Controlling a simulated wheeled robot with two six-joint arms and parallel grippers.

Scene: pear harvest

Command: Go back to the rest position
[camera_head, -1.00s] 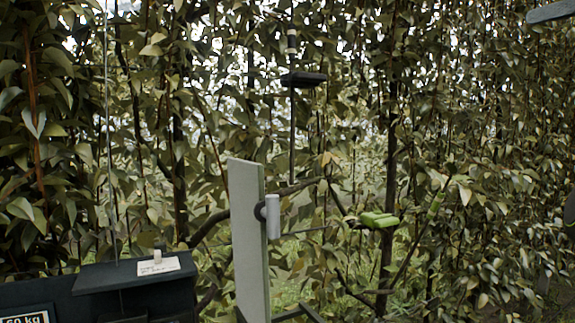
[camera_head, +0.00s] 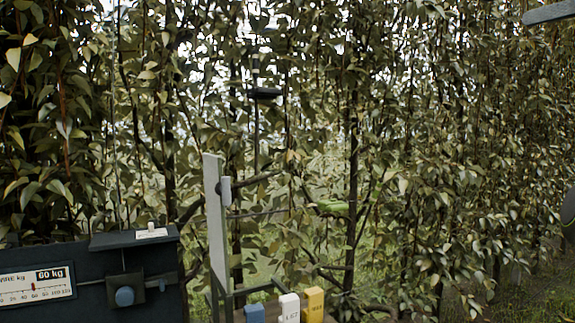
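Neither gripper shows in the head view. A grey bar at the top right corner and a dark rounded part at the right edge may be parts of my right arm, but I cannot be sure. No part that I can tell as my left arm is visible. A green object (camera_head: 332,207) shows among the branches right of the grey post (camera_head: 217,225); its details are too small to tell.
A dark panel (camera_head: 85,262) with a gauge (camera_head: 35,286) reading 60 kg stands at lower left. Blue (camera_head: 254,313), white (camera_head: 289,307) and yellow (camera_head: 314,304) blocks stand at the bottom. A dark rod-mounted device (camera_head: 264,93) hangs before dense foliage. Grass shows at lower right.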

